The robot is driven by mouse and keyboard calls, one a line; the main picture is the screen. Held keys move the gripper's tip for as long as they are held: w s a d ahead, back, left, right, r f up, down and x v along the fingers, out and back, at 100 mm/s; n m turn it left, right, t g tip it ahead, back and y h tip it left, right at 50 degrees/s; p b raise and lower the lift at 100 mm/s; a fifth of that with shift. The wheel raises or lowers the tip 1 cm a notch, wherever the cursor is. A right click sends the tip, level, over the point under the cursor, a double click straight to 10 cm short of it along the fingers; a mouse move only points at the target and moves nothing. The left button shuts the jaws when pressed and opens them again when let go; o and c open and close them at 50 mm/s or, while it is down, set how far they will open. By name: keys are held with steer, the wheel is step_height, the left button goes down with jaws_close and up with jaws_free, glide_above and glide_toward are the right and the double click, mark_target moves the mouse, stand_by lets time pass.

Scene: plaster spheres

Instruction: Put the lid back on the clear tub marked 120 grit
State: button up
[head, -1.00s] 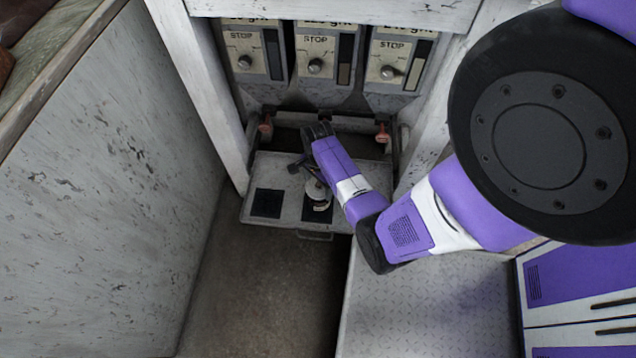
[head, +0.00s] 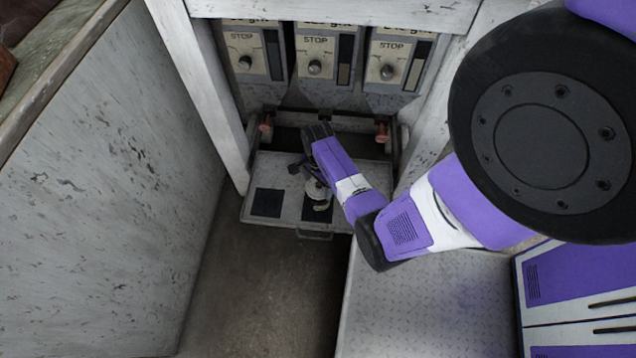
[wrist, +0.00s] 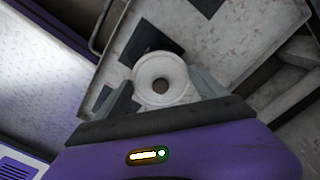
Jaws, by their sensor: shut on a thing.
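My gripper (wrist: 163,92) is shut on a pale round piece, which looks like the lid (wrist: 160,68). In the wrist view it is a whitish ring with a brown centre, set between the two grey fingers. In the head view the pale piece (head: 316,190) shows beside my wrist, over the shelf tray. A curved pale shape shows just below it; I cannot tell whether this is the tub's rim. No clear tub or 120 grit marking on a tub can be made out. My arm hides part of the tray.
The grey tray (head: 286,216) has dark square patches (head: 266,203) and a front handle (head: 314,236). Several hoppers with STOP dials (head: 314,67) stand behind it, their upper labels partly cut off. White frame posts (head: 205,90) flank the bay. A diamond-plate surface (head: 430,305) lies at the right.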

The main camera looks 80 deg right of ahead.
steer(key=o, duration=1.2)
steer(key=shift+o, duration=0.2)
steer(key=shift+r+p, duration=3.55)
steer(key=shift+p, duration=0.2)
jaws_close()
